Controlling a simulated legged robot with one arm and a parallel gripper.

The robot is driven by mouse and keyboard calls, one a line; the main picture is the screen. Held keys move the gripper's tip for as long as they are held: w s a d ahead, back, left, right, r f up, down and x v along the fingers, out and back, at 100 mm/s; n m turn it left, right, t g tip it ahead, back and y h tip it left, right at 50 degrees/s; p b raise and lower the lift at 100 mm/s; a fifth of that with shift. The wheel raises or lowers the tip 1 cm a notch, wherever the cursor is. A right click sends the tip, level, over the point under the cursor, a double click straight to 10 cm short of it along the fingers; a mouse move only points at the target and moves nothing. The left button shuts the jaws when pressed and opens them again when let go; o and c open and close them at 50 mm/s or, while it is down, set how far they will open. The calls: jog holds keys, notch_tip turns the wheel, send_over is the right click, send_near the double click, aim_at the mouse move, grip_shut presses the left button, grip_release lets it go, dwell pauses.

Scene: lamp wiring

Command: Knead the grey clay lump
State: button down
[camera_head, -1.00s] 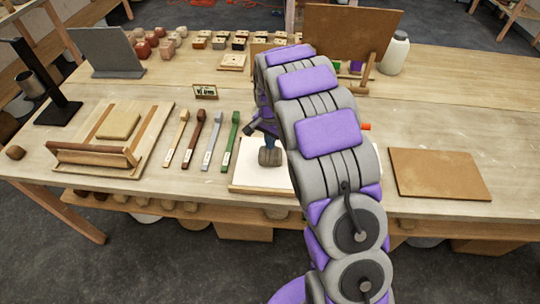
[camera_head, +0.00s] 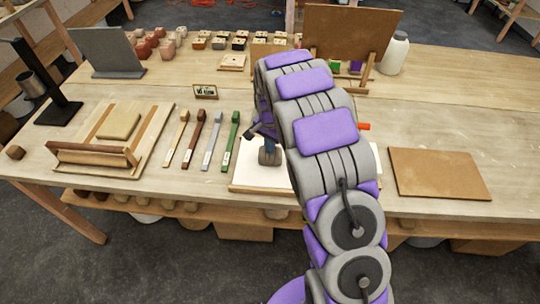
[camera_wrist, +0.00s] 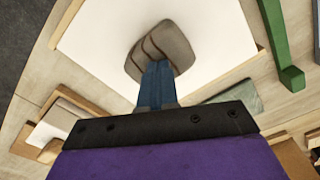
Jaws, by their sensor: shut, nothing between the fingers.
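The grey clay lump (camera_head: 269,157) sits on a white board (camera_head: 258,177) at the table's front, left of my arm. In the wrist view the lump (camera_wrist: 162,50) has dark curved grooves across its top, and the white board (camera_wrist: 95,40) lies around it. My gripper (camera_wrist: 158,68) is shut, its blue fingers side by side with their tips at the lump, touching or just above it. In the head view my gripper (camera_head: 267,146) is small and partly hidden by my arm. Nothing shows between the fingers.
Several coloured sticks, including a green one (camera_head: 231,140), lie left of the board. A wooden frame (camera_head: 105,150) with a rolling pin stands farther left. A brown board (camera_head: 438,174) lies right of my arm, with clear tabletop around it.

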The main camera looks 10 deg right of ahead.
jog(key=shift+s+f, duration=0.1)
jog(key=shift+f, duration=0.05)
jog(key=shift+r+p, duration=0.45)
jog(key=shift+r, duration=0.65)
jog(key=shift+f, duration=1.15)
jog(key=shift+r, duration=0.1)
jog(key=shift+r, duration=0.55)
jog(key=shift+r+p, duration=0.35)
jog(key=shift+r, duration=0.1)
jog(key=shift+r, duration=0.1)
jog(key=shift+r+p, duration=1.15)
jog(key=shift+r, duration=1.8)
